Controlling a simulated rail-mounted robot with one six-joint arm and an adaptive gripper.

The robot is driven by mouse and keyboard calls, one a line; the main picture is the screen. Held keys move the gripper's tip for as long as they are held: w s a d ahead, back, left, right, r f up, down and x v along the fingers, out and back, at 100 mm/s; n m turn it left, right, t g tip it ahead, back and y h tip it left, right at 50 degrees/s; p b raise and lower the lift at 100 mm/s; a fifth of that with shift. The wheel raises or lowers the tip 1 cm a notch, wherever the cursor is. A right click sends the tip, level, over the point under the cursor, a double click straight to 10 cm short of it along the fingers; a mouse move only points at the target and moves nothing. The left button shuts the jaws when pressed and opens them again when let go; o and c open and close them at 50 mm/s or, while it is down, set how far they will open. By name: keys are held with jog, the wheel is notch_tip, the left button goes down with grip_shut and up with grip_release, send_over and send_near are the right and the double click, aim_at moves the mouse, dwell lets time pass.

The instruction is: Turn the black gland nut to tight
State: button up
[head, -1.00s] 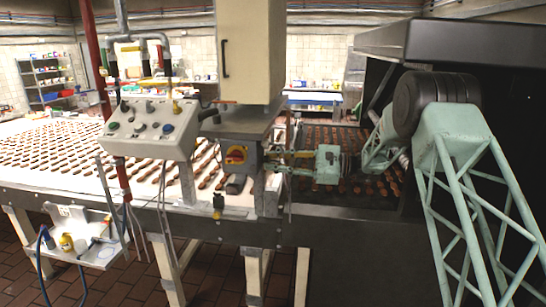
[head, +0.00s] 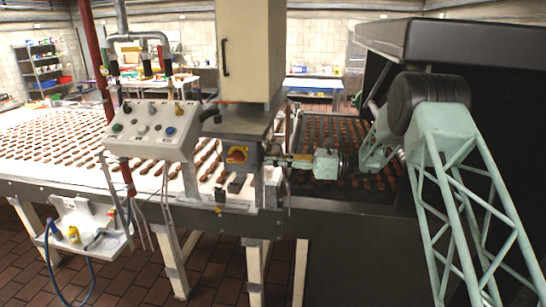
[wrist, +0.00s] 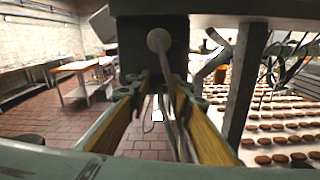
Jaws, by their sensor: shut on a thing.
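The grey switch box with a red and yellow rotary switch (head: 237,155) is on the machine in the middle of the head view. My gripper (head: 270,161) reaches in from the right, against the box's right side. In the wrist view, the two yellow-padded fingers of my gripper (wrist: 159,80) point at a dark box (wrist: 128,50) with a pale round end and a thin cable hanging from it. The fingertips are closed on a small dark part, which I take as the black gland nut; it is mostly hidden and its tightness cannot be read.
A button panel (head: 152,130) stands left of the switch box. A small shelf (head: 92,243) with a yellow bottle hangs at the front left. A dark hood (head: 450,45) is at the right.

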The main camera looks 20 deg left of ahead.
jog(key=shift+m, duration=0.3)
jog(key=o, duration=0.9)
jog(key=shift+w+d, duration=0.3)
jog(key=shift+d, duration=1.65)
jog(key=shift+w+d, duration=0.35)
jog(key=shift+d, duration=1.65)
jog(key=shift+w+d, duration=0.3)
jog(key=shift+d, duration=1.65)
